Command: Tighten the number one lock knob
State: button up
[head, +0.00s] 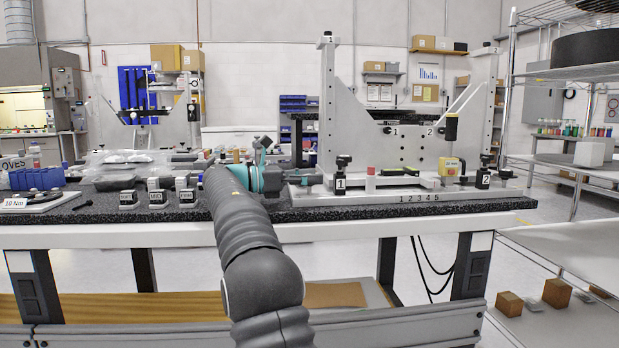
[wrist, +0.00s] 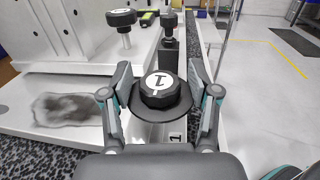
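The number one lock knob (wrist: 161,90) is black and faceted, with a white "1" disc on top, in the middle of the wrist view. My gripper (wrist: 160,74) is open, one finger on each side of the knob. Gaps seem to show between fingers and knob; contact low down cannot be told. In the head view my gripper (head: 312,179) reaches in from the left, just beside the block.
The fixture's grey upright plate (head: 360,130) rises behind the knob. A second knob (head: 485,160), labelled 2, stands at the right. A red-topped white cylinder (head: 371,180) is close right of knob one. Small labelled blocks (head: 157,195) stand left on the dark benchtop (head: 300,213).

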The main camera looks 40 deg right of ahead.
jog(key=shift+w+a, duration=0.1)
jog(key=shift+a, duration=0.1)
jog(key=v, duration=1.1)
jog(key=shift+w+a, duration=0.1)
jog(key=shift+a, duration=0.3)
